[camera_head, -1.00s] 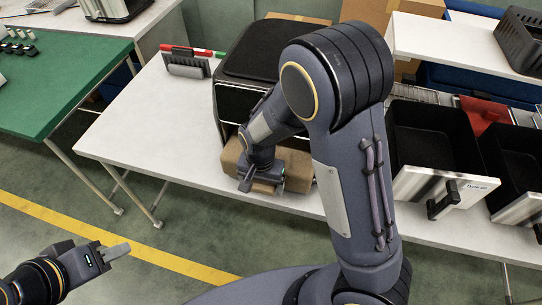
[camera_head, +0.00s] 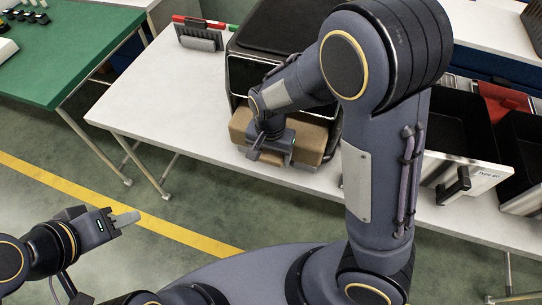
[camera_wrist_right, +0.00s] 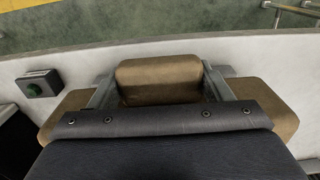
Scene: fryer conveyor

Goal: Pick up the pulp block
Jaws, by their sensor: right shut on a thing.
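The pulp block (camera_head: 312,140) is a brown block at the front of the black fryer-like box, on the white table. It also shows in the right wrist view (camera_wrist_right: 158,72), with its raised middle part between the two fingers. My right gripper (camera_head: 270,150) is over the block, and in the right wrist view its fingers (camera_wrist_right: 160,88) are shut on that raised part. Whether the block is lifted off the table cannot be told. My left gripper (camera_head: 125,220) is at the lower left above the floor, far from the block; its fingers look close together and hold nothing visible.
The black box (camera_head: 285,25) stands right behind the block. A rack with red and green items (camera_head: 200,38) is to its left. Black fryer baskets (camera_head: 455,130) stand at the right. The table's left part is clear.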

